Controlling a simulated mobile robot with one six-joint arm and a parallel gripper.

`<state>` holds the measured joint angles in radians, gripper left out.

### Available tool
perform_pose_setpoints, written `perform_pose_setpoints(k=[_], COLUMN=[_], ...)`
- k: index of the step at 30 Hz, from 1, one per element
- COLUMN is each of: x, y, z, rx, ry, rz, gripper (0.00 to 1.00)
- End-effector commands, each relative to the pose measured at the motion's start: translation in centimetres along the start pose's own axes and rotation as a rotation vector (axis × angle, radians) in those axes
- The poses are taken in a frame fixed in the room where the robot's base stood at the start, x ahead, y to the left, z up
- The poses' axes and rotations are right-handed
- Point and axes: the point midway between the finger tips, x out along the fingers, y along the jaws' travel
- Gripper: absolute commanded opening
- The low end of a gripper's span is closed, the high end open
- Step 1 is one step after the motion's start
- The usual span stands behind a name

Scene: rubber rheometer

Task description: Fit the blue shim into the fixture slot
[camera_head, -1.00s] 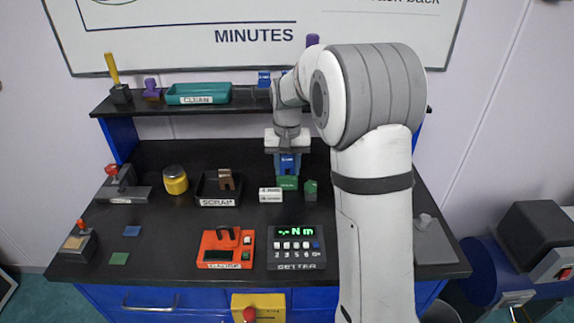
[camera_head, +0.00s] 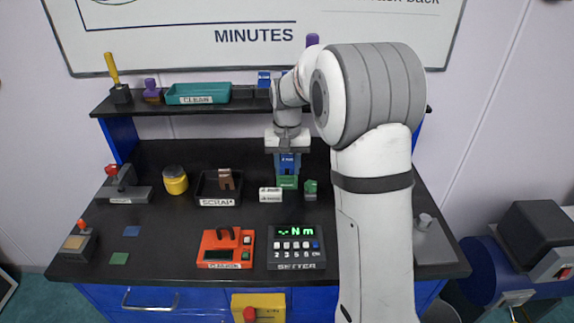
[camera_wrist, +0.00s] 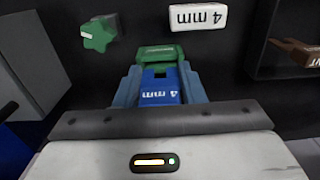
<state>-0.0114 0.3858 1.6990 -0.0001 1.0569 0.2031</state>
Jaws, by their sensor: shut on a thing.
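In the head view the blue shim (camera_head: 287,160) hangs upright below my gripper (camera_head: 287,152). Directly beneath it is a green block (camera_head: 287,182), which appears to be the fixture. The same green block (camera_wrist: 160,53) shows just beyond the shim in the wrist view. The shim seems to meet it, but I cannot tell whether it is in a slot; the fingers and shim hide the joint.
A white 4 mm label block (camera_head: 270,194) stands in front of the green block, and a small green piece (camera_head: 311,188) is to its right. A black scrap tray (camera_head: 205,187) holds a brown piece. The red device (camera_head: 228,248) and keypad setter (camera_head: 297,246) stand nearer the front.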

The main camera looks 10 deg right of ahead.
Motion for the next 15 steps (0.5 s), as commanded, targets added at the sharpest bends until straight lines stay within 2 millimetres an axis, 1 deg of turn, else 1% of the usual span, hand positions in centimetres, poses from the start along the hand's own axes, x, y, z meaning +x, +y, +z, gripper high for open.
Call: perform_pose_setpoints(k=[5, 15], x=[0.08, 0.90], y=[0.00, 0.00], z=[0.00, 0.00], rx=[0.000, 0.000], ry=[0.000, 0.000], rz=[0.000, 0.000], gripper=[0.09, 0.09])
